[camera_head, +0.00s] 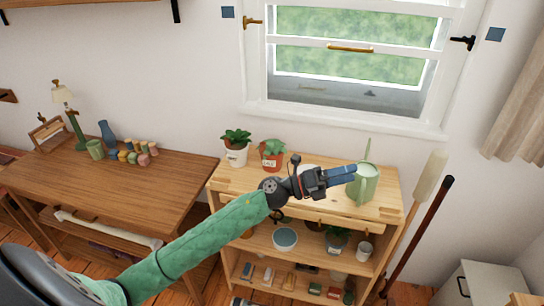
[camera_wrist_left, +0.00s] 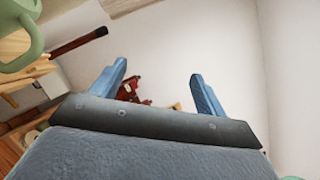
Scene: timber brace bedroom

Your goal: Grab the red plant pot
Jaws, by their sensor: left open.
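The red plant pot (camera_head: 271,160) stands upright on the top of the light wooden shelf unit, with a green succulent in it and a pale label on its front. My left gripper (camera_head: 352,174) is to the right of the pot, above the shelf top and close to the green watering can. In the left wrist view my left gripper (camera_wrist_left: 158,90) has its two blue fingers spread apart with nothing between them. The red pot does not show in that view. My right gripper is not in view.
The green watering can (camera_head: 365,187) stands at the shelf's right, with a broom (camera_head: 429,178) beyond. A wooden desk (camera_head: 150,190) is at left; a window is above.

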